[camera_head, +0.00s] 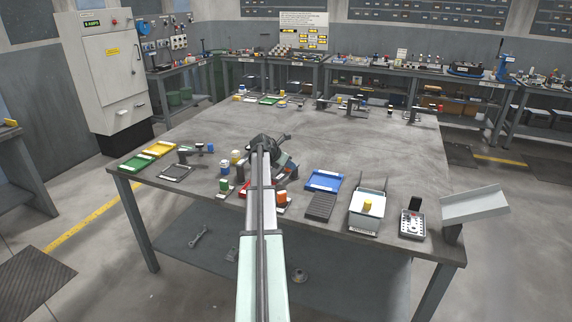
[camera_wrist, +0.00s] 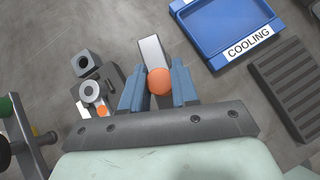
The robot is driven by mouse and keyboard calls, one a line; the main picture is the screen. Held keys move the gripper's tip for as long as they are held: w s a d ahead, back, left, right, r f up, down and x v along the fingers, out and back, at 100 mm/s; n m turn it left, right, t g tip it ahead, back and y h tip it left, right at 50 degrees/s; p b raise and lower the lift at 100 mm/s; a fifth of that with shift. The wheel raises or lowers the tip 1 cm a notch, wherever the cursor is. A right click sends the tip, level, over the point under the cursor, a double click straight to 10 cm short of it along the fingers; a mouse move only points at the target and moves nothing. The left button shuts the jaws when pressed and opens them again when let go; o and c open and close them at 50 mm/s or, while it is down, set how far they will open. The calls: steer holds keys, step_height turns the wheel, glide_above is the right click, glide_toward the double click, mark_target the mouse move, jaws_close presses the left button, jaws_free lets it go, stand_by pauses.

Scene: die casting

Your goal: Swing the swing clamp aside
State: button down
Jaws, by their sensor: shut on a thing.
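In the wrist view, my gripper (camera_wrist: 159,86) has its two blue-grey fingers closed around an orange ball knob (camera_wrist: 159,79). A pale grey bar (camera_wrist: 152,51) extends beyond the knob; this looks like the swing clamp's handle and arm, but its pivot is not clear.
A blue tray marked COOLING (camera_head: 324,188) and a dark ribbed rack (camera_head: 320,206) lie to the right. Yellow (camera_head: 160,149) and green (camera_head: 137,162) trays lie left. The table's far middle is clear.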

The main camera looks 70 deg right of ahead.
steer(key=shift+s+a+n+t+h, duration=0.15)
steer(key=shift+s+n+t, duration=0.15)
steer(key=shift+n+t, duration=0.25)
steer(key=shift+s+d+n+t+h, duration=0.15)
steer(key=shift+s+n+t, duration=0.2)
steer(key=shift+n, duration=0.3)
steer(key=c, duration=0.8)
jaws_free()
steer(key=shift+c, duration=0.2)
steer(key=shift+a, duration=0.1)
steer(key=v, duration=1.3)
steer(key=shift+a+r, duration=0.25)
steer(key=shift+r, duration=0.1)
